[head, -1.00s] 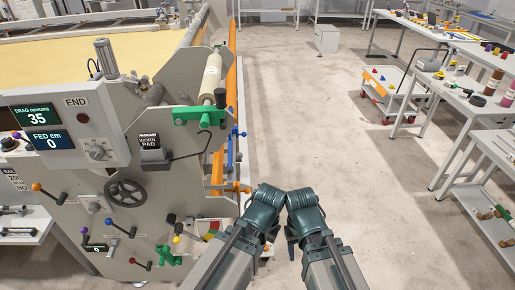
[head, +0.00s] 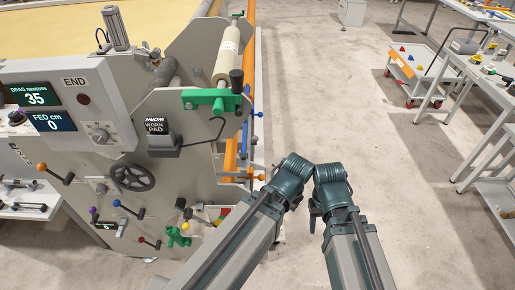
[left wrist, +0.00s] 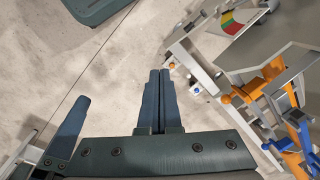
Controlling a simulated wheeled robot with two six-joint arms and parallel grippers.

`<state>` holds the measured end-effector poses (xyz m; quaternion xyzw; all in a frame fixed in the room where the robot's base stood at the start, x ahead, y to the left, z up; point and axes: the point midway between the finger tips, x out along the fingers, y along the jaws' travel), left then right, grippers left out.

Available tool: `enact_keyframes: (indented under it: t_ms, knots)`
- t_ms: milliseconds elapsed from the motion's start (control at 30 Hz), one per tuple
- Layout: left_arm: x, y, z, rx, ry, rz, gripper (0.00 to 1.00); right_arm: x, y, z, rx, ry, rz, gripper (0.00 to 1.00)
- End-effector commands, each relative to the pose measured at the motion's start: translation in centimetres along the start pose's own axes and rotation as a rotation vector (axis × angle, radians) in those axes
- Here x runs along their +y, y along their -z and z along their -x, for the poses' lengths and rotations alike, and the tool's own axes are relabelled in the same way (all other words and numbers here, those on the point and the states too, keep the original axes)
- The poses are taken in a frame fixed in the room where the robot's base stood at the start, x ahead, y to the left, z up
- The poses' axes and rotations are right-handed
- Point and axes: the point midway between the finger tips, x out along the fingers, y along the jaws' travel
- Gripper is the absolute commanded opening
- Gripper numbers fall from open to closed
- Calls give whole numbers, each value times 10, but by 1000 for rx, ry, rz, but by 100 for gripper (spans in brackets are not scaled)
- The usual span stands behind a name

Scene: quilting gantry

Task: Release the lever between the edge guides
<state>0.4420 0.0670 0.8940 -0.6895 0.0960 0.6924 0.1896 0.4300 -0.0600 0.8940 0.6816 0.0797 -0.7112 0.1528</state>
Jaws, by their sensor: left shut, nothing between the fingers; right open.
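On the right end of the quilting machine, an orange lever with a ball knob (head: 262,177) sticks out low beside an orange upright bar; blue-handled parts (head: 257,114) sit above it. I cannot tell which of these is the lever between the edge guides. The left wrist view shows an orange knobbed piece (left wrist: 226,98) and blue parts (left wrist: 285,145) at right. My left gripper (left wrist: 160,72) is shut and empty, over bare floor, left of these parts and apart from them. My right gripper (head: 313,212) is open and empty, beside my left wrist, pointing down and partly hidden.
The machine's end panel (head: 75,190) carries a black handwheel (head: 132,177), several coloured knobbed levers and a green clamp (head: 212,100) at the roller (head: 228,58). Concrete floor is clear to the right. A white cart (head: 415,72) and benches stand farther right.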

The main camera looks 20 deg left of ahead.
Motion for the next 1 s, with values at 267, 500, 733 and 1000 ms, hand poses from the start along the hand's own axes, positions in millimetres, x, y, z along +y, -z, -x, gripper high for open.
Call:
enact_keyframes:
  t_ms: [267, 500, 733, 1000]
  knots:
    - [-82, 66, -75, 157, 402, -636, 0, -9, 6, -92, 0, 0, 0, 50]
    - [-148, 119, -95, 15, 888, -1315, 0, -15, 9, -159, 0, 0, 1, 50]
    - [-174, 147, -92, -252, 1191, -1737, 0, -19, 12, -195, 0, 0, 1, 50]
    - [-180, 156, -86, -388, 1291, -1885, 0, -19, 12, -203, 0, 0, 1, 50]
